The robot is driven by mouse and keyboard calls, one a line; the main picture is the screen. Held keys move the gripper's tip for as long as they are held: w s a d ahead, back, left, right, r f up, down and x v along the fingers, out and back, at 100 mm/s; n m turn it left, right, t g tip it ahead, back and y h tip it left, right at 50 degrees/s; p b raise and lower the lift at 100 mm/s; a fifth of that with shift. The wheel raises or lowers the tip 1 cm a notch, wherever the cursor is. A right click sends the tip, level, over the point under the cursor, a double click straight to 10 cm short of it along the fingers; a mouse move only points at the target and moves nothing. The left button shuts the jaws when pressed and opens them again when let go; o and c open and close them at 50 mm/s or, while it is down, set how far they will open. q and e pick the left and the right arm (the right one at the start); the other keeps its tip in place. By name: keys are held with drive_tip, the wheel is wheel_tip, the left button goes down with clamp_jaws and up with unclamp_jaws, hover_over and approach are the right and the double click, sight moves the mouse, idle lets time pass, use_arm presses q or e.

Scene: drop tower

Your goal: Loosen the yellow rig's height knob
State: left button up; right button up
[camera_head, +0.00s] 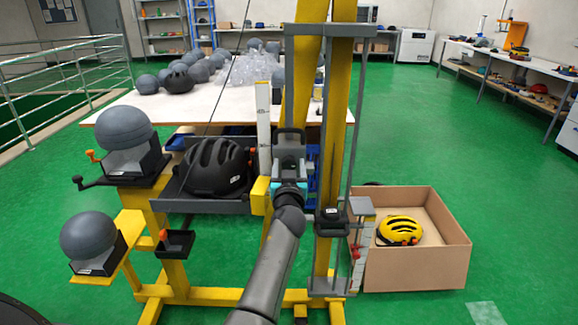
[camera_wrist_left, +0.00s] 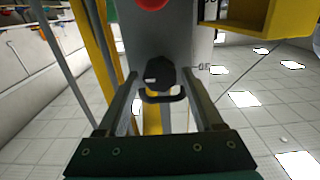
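The yellow rig (camera_head: 300,90) stands in the middle of the head view, with grey rails on its right side. My left gripper (camera_head: 290,150) is in front of its grey upright part. In the left wrist view a dark faceted knob (camera_wrist_left: 160,74) sits on a grey plate, with a dark loop-shaped handle (camera_wrist_left: 163,98) just below it. The fingers of my left gripper (camera_wrist_left: 161,78) are open, one on each side of the knob, with a gap visible on both sides. In the head view the gripper hides the knob. My right gripper is not in view.
A black helmet (camera_head: 217,170) sits on a grey tray left of my left gripper. Grey headforms (camera_head: 125,127) rest on stands further left. A cardboard box (camera_head: 430,265) with a yellow helmet (camera_head: 399,230) stands at the right. A red round part (camera_wrist_left: 152,3) is above the knob.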

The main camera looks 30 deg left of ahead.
use_arm(q)
clamp_jaws()
idle(0.3)
